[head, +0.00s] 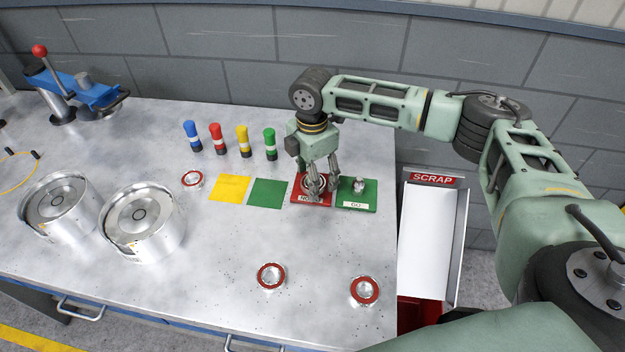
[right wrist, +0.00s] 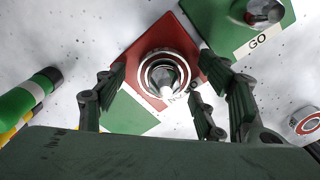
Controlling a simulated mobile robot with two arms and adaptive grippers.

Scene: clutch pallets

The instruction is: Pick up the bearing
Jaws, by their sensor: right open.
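A ring that looks like a bearing (right wrist: 153,84) sits around the pale pointed post on the red NO GO plate (right wrist: 139,57). The red plate also shows in the head view (head: 299,196). My right gripper (head: 321,190) points down over this plate. In the right wrist view its open fingers (right wrist: 165,100) stand apart on both sides of the ring, with nothing between them gripped. Whether they touch it I cannot tell. Other bearings with red faces lie on the table: one at the left (head: 192,179), one at the front (head: 271,276), one at the front right (head: 364,291).
The green GO plate (head: 369,206) with its metal plug stands just right of the red one. Yellow (head: 229,188) and green (head: 267,193) squares lie left. Several coloured cylinders (head: 243,141) stand behind. Two metal drums (head: 143,222) stand left. A SCRAP chute (head: 427,240) flanks the table's right edge.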

